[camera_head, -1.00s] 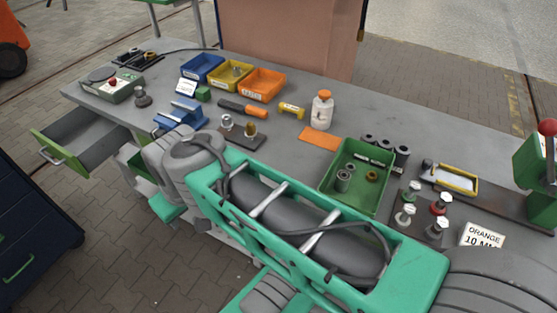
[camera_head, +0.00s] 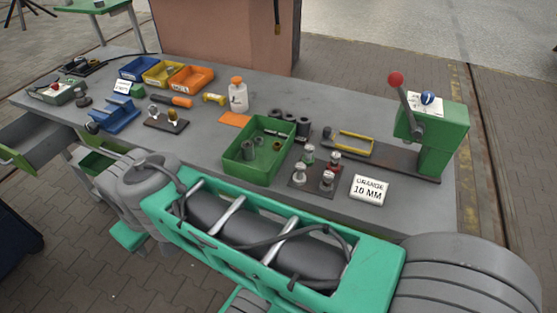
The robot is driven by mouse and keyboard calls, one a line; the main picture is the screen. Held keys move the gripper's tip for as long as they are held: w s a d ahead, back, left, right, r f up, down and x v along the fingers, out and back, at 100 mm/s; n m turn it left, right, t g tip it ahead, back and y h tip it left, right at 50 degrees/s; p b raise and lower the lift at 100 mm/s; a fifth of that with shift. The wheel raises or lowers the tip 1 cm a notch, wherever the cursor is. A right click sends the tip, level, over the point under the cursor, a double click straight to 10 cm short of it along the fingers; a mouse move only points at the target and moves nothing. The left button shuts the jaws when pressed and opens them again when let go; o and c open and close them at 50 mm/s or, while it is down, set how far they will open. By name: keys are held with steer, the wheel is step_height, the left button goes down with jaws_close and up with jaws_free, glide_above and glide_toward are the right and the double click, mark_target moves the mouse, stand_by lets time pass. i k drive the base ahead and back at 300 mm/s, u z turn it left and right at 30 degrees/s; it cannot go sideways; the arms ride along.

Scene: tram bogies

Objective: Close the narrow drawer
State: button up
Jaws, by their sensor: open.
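A small drawer with a green inside (camera_head: 95,160) stands out from the front of the grey bench, at the left; it looks the narrower of two open drawers. Its right part is hidden behind large grey and turquoise parts in the foreground. A larger grey drawer (camera_head: 42,138) with a green front stands pulled out to its left, cut off by the picture's left edge. My gripper is not in view, so its place relative to the drawers cannot be told.
The bench top (camera_head: 330,205) carries blue, yellow and orange bins (camera_head: 190,80), a green tray (camera_head: 240,172), a white bottle (camera_head: 238,98) and a green press with a red-knobbed lever (camera_head: 440,140). A dark blue cabinet (camera_head: 18,222) stands at left. Paved floor shows below the drawers.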

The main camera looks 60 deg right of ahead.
mark_target(30, 142)
steer(key=u, duration=1)
steer(key=i, duration=0.9)
steer(key=z, duration=3.4)
steer(key=i, duration=0.5)
steer(key=z, duration=0.15)
steer(key=k, duration=0.45)
steer(key=z, duration=1.4)
